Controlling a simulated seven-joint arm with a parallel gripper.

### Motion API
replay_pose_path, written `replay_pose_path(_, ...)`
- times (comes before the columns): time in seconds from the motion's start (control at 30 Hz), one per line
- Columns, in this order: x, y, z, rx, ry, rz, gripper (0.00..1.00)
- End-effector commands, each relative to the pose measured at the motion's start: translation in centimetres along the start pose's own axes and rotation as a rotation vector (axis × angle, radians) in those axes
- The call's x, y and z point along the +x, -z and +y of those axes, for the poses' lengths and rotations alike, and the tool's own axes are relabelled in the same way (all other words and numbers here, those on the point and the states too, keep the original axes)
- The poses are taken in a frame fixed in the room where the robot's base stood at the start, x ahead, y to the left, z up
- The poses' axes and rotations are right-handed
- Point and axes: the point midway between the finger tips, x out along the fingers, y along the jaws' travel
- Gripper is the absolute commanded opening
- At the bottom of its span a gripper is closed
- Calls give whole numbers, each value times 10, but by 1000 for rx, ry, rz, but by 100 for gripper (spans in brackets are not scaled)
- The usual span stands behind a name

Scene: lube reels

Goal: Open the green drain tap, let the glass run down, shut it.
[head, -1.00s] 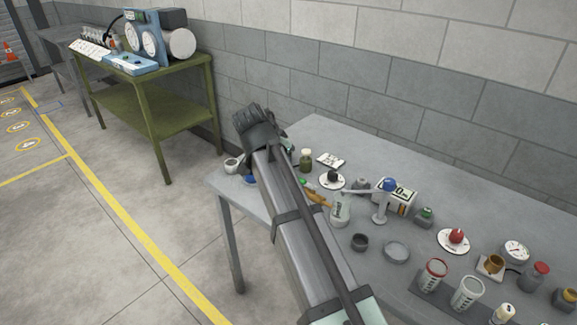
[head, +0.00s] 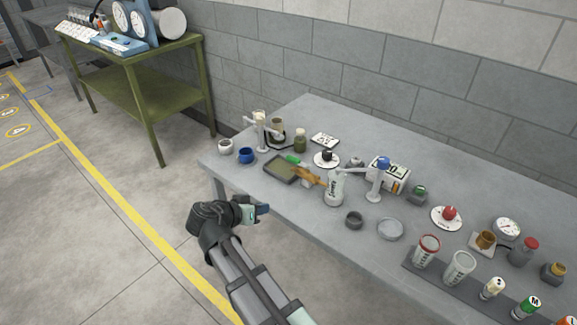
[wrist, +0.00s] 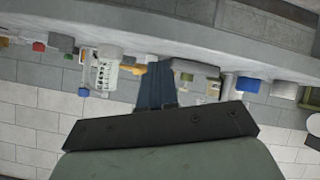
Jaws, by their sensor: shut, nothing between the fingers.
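My gripper (head: 262,210) is shut and empty, off the near left edge of the grey bench in the head view. Its bluish fingers also show closed together in the wrist view (wrist: 157,85). A small green piece (head: 293,160), perhaps the drain tap's handle, is at the back edge of a dark tray (head: 279,171). A small glass (head: 259,118) stands high on a pale stand (head: 262,140) at the bench's left end. The liquid level is too small to read. My fingers are apart from all of these.
White and blue cups (head: 225,146) (head: 246,156) stand at the bench's left corner. Floor in front is clear.

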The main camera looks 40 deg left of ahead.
Motion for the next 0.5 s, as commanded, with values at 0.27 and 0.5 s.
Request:
replay_pose_path(0.27, -12, 52, 23, 168, 8, 338, 0)
replay_pose_path(0.5, -17, 66, 16, 301, 73, 403, 0)
